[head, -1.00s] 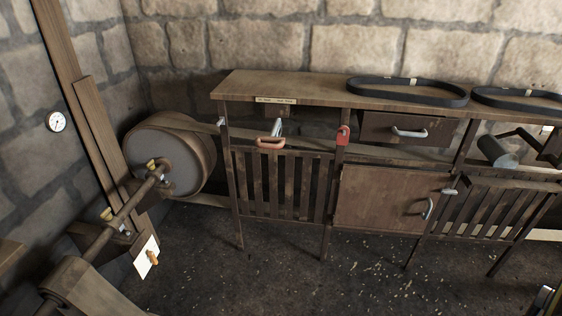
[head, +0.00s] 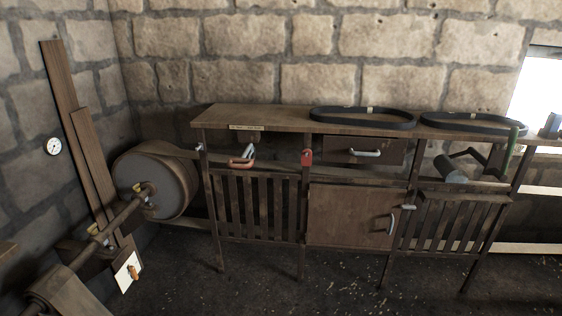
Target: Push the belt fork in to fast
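What looks like the belt fork's orange handle (head: 241,163), with a grey metal part beside it, sticks out at the front left of the wooden bench (head: 285,117). It sits below a small pale label (head: 246,127) on the bench edge, whose writing is too small to read. A flat belt (head: 262,158) runs behind the handle from the large drum pulley (head: 155,185) at the left. Neither of my grippers is in view.
A red tag or lock (head: 307,157) hangs on a bench post right of the handle. Slatted guards, a drawer (head: 365,151) and a cupboard door (head: 350,215) fill the bench front. Black belts (head: 362,118) lie on top. The floor in front is clear.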

